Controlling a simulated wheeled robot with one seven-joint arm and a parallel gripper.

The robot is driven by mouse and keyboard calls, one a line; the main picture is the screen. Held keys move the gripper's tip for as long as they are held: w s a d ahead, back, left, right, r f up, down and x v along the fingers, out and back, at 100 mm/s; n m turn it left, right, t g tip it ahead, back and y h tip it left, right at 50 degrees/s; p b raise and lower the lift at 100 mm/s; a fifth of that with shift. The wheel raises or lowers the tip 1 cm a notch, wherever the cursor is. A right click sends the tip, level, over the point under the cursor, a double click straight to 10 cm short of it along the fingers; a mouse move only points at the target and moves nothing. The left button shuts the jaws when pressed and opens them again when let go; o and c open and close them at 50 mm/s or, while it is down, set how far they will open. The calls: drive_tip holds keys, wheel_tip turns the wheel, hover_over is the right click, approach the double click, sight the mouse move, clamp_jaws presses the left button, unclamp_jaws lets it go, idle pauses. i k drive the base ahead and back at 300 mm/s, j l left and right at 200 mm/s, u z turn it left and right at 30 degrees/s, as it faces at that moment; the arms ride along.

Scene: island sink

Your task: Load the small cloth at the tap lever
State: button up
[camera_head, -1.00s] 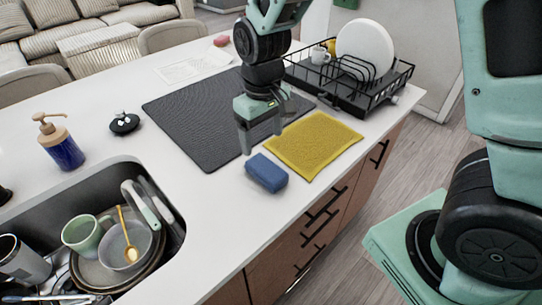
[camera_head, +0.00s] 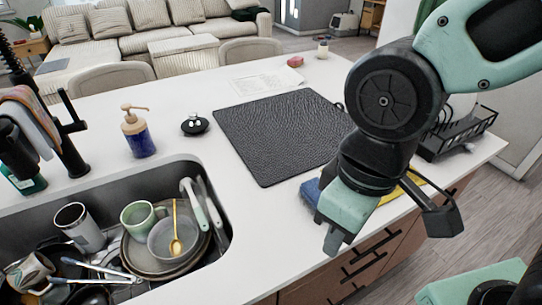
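Cloths, one pinkish-orange and one grey-blue (camera_head: 38,122), hang over the black tap at the left edge. The tap lever (camera_head: 72,126) sticks out just right of them, with the tap body (camera_head: 70,155) below. I cannot tell which is the small cloth. A yellow cloth (camera_head: 412,180) lies on the counter at the right, mostly hidden by my arm. My gripper (camera_head: 388,232) is at the counter's front edge, far right of the tap. Its two fingers are spread apart with nothing seen between them.
The sink (camera_head: 226,222) holds a green mug (camera_head: 139,218), stacked plates, a bowl and cutlery. A soap bottle (camera_head: 138,135), black stopper (camera_head: 195,125) and dark mat (camera_head: 275,135) lie on the counter. A blue sponge (camera_head: 311,190) is beside my gripper. A dish rack (camera_head: 455,138) stands right.

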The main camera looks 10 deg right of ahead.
sight(79, 125)
drive_tip(key=i+j+u, duration=0.1)
drive_tip(key=u, duration=1.65)
